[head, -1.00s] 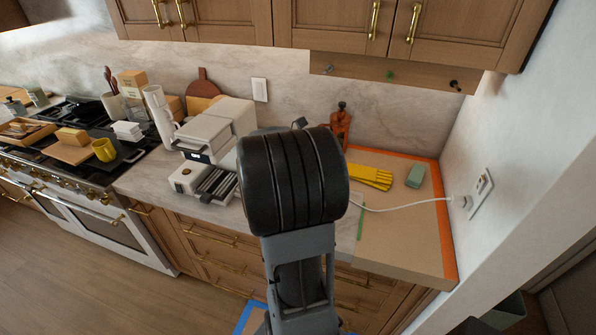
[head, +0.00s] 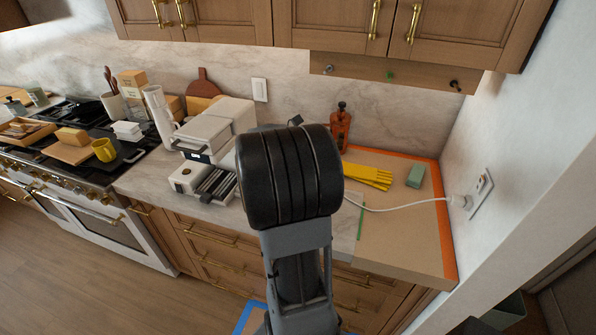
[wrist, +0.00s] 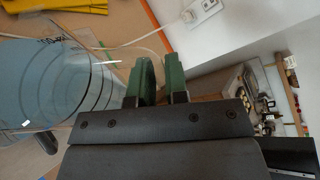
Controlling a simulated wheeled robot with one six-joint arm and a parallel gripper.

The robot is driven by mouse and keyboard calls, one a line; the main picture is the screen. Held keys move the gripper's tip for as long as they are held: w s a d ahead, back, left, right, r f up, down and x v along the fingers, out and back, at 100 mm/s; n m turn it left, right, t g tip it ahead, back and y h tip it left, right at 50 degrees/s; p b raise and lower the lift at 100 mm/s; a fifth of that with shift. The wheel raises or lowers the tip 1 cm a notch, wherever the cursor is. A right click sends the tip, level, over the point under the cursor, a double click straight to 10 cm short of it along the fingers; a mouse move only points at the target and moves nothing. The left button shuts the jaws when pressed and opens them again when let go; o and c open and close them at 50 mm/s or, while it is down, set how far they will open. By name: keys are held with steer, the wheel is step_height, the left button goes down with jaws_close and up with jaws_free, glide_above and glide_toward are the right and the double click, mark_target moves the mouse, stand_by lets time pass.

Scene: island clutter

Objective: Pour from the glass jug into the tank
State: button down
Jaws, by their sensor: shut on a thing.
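The glass jug (wrist: 50,85) fills the left of the wrist view, clear-walled with printed marks and bluish contents. My gripper (wrist: 160,75) shows there with two green finger pads shut beside the jug. It holds the jug, apparently by its handle, though the gripped part is hard to see. In the head view my thick black and grey arm hides the gripper, the jug and the counter behind it. I cannot pick out the tank for certain in either view.
White appliances (head: 205,140) stand left of my arm. An orange-brown bottle (head: 340,127), yellow gloves (head: 368,175) and a green sponge (head: 415,175) are to its right. A white cord (head: 400,207) runs to the wall outlet (head: 480,193). The front right board (head: 400,240) is mostly clear.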

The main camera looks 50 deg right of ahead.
steer(key=shift+w+d+r+n, duration=0.1)
steer(key=shift+w+r+n, duration=0.1)
steer(key=shift+w+n, duration=0.1)
stand_by(0.6)
steer(key=shift+w+g, duration=0.1)
steer(key=shift+g, duration=0.2)
steer(key=shift+w+r+n, duration=0.1)
steer(key=shift+n, duration=0.2)
steer(key=shift+w+d, duration=0.1)
steer(key=shift+r, duration=0.1)
stand_by(0.5)
steer(key=shift+w+n+g, duration=0.25)
steer(key=shift+n+g, duration=0.05)
steer(key=shift+w+d, duration=0.1)
steer(key=shift+w+r, duration=0.1)
steer(key=shift+w, duration=0.05)
stand_by(0.3)
